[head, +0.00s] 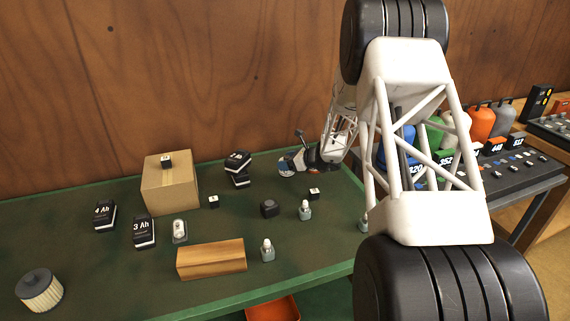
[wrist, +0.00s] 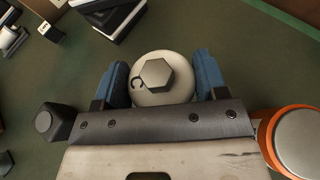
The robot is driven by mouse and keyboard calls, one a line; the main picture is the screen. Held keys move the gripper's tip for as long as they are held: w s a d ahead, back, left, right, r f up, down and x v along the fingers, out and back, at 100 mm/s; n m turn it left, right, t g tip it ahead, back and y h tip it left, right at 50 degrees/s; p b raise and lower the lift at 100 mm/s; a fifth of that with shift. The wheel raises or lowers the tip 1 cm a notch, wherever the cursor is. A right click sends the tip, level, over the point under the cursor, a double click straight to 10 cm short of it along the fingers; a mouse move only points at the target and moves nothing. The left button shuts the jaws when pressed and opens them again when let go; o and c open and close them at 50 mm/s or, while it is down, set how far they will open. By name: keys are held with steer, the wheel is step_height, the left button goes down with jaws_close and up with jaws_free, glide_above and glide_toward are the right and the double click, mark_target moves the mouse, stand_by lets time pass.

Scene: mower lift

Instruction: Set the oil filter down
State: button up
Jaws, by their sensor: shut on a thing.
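My gripper (wrist: 168,88) is shut on the oil filter (wrist: 148,93), a pale round body with a grey hexagonal end. Its blue fingers press the filter from both sides in the wrist view. In the head view my gripper (head: 298,161) is small, at the far right part of the green table, and the filter is hard to make out there. I cannot tell whether the filter touches the table.
The green table (head: 105,265) holds a carton (head: 168,190), stacked black batteries (head: 238,180), a wooden block (head: 211,260), a dark knob-like thing (head: 269,208) and a pleated filter (head: 39,291). An orange-rimmed round thing (wrist: 300,140) is close on the right in the wrist view.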

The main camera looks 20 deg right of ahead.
steer(key=shift+w+d+f, duration=0.1)
steer(key=shift+w+d, duration=0.1)
steer(key=shift+w, duration=0.95)
steer(key=shift+w+d+f, duration=0.1)
steer(key=shift+w+d, duration=0.1)
steer(key=shift+w, duration=0.9)
steer(key=shift+f, duration=1.7)
steer(key=shift+f, duration=0.15)
steer(key=o, duration=1)
steer(key=shift+o, duration=0.2)
